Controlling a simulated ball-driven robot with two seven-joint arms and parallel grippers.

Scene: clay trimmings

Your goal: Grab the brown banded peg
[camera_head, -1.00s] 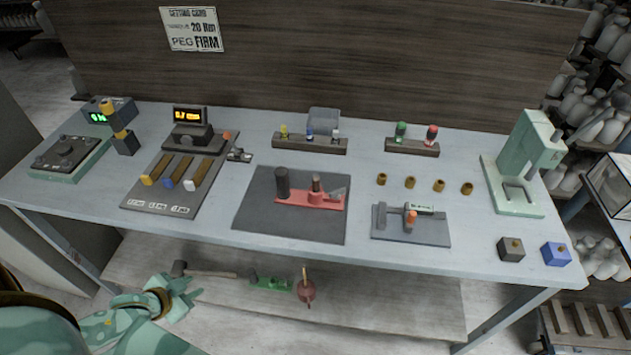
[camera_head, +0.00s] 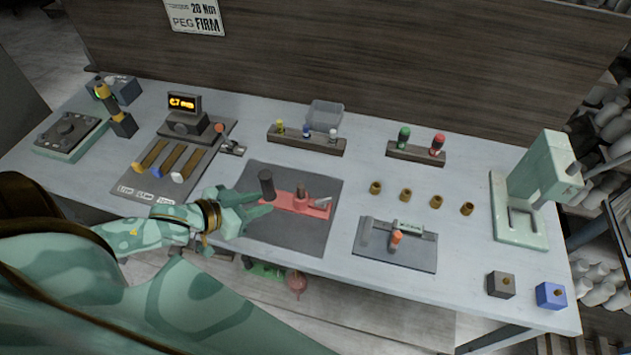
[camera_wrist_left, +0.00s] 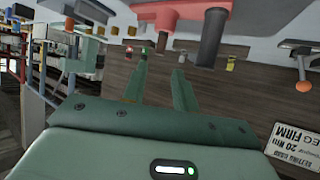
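A brownish peg (camera_head: 300,191) stands upright in the red fixture (camera_head: 285,203) on the dark mat (camera_head: 262,235); any bands on it are too small to make out. A taller dark grey cylinder (camera_head: 266,184) stands at the fixture's left end. My left gripper (camera_head: 264,201) is over the mat, left of the peg and close to the dark cylinder. In the left wrist view its fingers (camera_wrist_left: 162,64) are apart with nothing held between them. The red fixture (camera_wrist_left: 165,14) and the dark cylinder (camera_wrist_left: 212,38) show beyond them. My right gripper is out of view.
Left are a slotted board (camera_head: 150,185) with coloured-end bars and a display unit (camera_head: 185,118). Peg racks (camera_head: 305,143) stand at the back. To the right are several brass rings (camera_head: 405,195), a grey jig (camera_head: 415,252), a green press (camera_head: 530,190) and two small blocks (camera_head: 501,284).

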